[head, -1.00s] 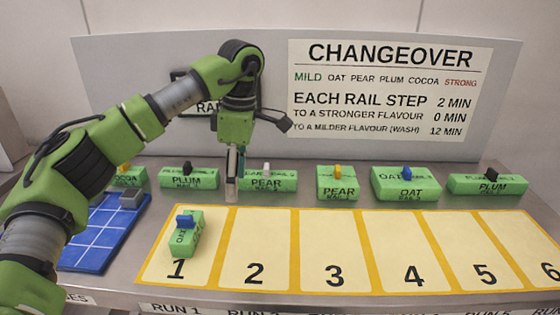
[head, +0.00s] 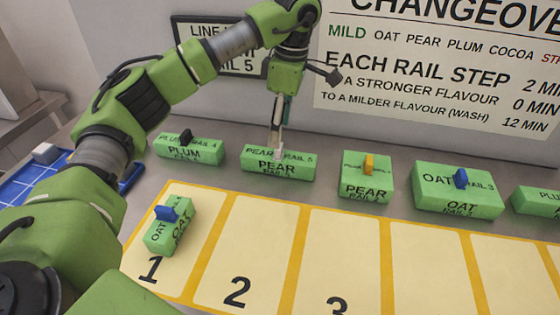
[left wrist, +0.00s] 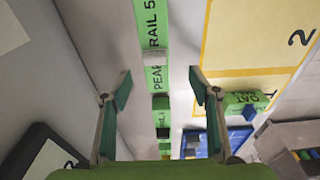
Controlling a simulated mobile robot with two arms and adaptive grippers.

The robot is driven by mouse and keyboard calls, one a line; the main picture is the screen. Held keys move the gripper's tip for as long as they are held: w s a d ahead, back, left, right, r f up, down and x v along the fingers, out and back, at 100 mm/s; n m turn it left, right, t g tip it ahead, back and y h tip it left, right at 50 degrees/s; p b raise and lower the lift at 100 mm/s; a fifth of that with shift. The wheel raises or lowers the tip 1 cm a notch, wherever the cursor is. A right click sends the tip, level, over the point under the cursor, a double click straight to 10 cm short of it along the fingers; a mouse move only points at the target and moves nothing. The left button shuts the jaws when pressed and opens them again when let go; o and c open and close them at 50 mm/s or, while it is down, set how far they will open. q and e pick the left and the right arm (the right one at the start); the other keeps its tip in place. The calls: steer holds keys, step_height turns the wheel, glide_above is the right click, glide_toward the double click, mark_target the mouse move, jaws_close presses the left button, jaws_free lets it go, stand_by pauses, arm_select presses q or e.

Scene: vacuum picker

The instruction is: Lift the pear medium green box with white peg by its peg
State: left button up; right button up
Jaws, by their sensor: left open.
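The green box labelled PEAR RAIL 5 (head: 292,172) sits on the grey counter behind the numbered mat. Its small white peg (head: 279,153) stands up at the middle of its top. My left gripper (head: 277,137) points down just above this peg, and its fingertips partly overlap it in the head view. In the left wrist view the open fingers (left wrist: 160,86) are spread with nothing between them gripped. The box (left wrist: 152,25) and its pale peg (left wrist: 154,58) show ahead, roughly between the fingers' lines. My right gripper is not in view.
A PLUM box with black peg (head: 190,152) stands left, a PEAR box with yellow peg (head: 366,188) and an OAT box (head: 458,202) right. Another OAT box (head: 168,238) lies on slot 1 of the yellow mat (head: 250,245). A blue tray (head: 22,183) is at left.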

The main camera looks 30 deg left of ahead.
mark_target(279, 152)
arm_select(q)
steer(key=f, duration=0.3)
steer(key=shift+w+a, duration=0.15)
steer(key=shift+a, duration=0.05)
steer(key=shift+f, duration=0.45)
steer(key=shift+f+p, duration=0.35)
steer(key=shift+p, duration=0.05)
steer(key=f, duration=0.3)
steer(key=f+p, duration=0.1)
steer(key=shift+w+a+f, duration=0.15)
steer(key=shift+w, duration=0.1)
steer(key=c, duration=1.3)
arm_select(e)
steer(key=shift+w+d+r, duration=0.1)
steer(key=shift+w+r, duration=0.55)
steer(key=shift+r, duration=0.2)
